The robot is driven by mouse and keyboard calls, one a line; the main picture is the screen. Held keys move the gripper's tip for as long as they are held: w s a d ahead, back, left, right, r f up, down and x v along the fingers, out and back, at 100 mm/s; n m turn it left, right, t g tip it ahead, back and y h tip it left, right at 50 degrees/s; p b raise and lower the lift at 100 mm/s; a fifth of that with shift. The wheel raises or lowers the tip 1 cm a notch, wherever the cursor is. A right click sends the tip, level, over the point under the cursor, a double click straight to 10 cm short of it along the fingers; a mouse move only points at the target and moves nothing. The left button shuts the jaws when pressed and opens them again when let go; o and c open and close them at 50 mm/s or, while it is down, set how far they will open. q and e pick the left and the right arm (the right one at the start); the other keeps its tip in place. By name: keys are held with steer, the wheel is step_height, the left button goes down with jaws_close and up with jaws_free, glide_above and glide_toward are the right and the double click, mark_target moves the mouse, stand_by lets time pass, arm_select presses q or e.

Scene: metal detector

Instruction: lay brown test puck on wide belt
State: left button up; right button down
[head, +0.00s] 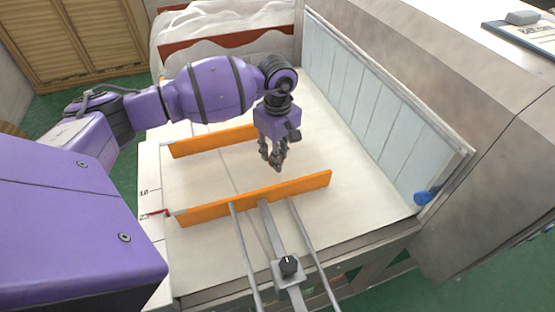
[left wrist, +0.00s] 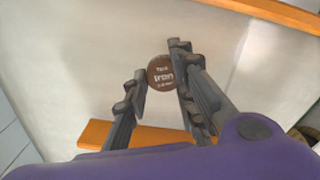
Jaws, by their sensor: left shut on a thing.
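My left gripper (head: 276,163) points down over the wide cream belt (head: 340,150), between the two orange guide rails. In the left wrist view the brown test puck (left wrist: 161,73) shows at the fingertips of this gripper (left wrist: 158,66), with a finger on each side. It is a round disc with white lettering, its face towards the camera. The gripper is shut on it. The belt (left wrist: 80,55) fills the background there. In the head view the puck is too small and covered by the fingers to make out. I cannot tell its exact height above the belt. My right gripper is not in view.
A front orange rail (head: 255,197) and a back orange rail (head: 213,141) stand on the belt. A pale panelled wall (head: 360,100) with a blue knob (head: 425,197) bounds the right. A slider bracket (head: 288,266) is in front. Belt right of the gripper is clear.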

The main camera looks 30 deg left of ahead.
arm_select(q)
steer(key=f, duration=0.1)
steer(key=w+a+f, duration=0.1)
steer(key=shift+w+f, duration=0.3)
steer(key=shift+f, duration=1.6)
steer(key=o, duration=0.9)
steer(key=shift+o, duration=0.2)
steer(key=shift+r, duration=0.1)
step_height(320, 180, up, 12)
steer(key=shift+r, duration=0.2)
